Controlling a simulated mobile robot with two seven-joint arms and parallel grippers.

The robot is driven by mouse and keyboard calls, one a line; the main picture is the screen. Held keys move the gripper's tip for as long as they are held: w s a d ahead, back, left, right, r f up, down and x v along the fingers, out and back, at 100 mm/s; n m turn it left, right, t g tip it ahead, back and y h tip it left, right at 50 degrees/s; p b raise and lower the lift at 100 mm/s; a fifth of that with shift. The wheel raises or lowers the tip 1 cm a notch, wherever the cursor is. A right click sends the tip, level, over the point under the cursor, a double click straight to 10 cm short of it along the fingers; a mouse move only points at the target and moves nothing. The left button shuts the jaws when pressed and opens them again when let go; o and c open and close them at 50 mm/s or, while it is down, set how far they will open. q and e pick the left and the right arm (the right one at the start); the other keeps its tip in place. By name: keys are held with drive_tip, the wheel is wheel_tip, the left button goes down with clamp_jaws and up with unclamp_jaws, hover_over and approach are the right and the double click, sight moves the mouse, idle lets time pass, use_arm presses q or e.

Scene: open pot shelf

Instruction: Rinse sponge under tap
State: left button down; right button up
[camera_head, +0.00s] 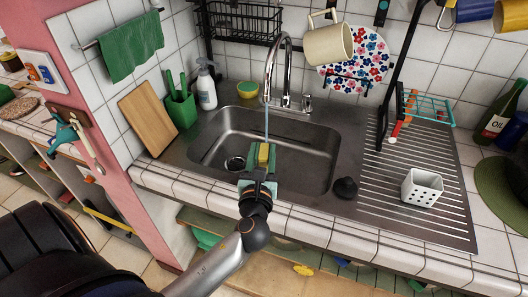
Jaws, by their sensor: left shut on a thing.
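A yellow and green sponge (263,155) is held in my left gripper (262,168), which is shut on it over the front part of the sink basin (305,160). The curved chrome tap (287,62) stands at the back of the sink. A thin stream of water (266,122) runs down from its spout towards the sponge. I cannot tell exactly where the water lands on it. My right gripper is not in view.
A black plug (345,187) lies on the sink's right front edge. A white holed holder (421,186) stands on the drainboard (425,150). A soap bottle (206,88) and a green utensil holder (180,108) stand back left. A beige mug (328,45) hangs near the tap.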

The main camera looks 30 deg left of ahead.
use_arm(q)
drive_tip(key=f+b+x, duration=0.1)
drive_tip(key=b+x, duration=0.1)
drive_tip(key=x, duration=0.5)
drive_tip(key=d+f+b+x, duration=0.1)
drive_tip(key=f+b+x, duration=0.1)
drive_tip(key=x, duration=0.4)
drive_tip(key=shift+w+a, duration=0.25)
drive_tip(key=shift+w, duration=0.3)
idle(0.3)
drive_tip(key=shift+a+p+v, duration=0.15)
drive_tip(key=shift+p+v, duration=0.4)
drive_tip(key=shift+v, duration=1.45)
drive_tip(key=shift+a+p+v, duration=0.1)
drive_tip(key=shift+p+v, duration=0.45)
drive_tip(key=shift+v, duration=1.45)
drive_tip(key=shift+s+r, duration=0.15)
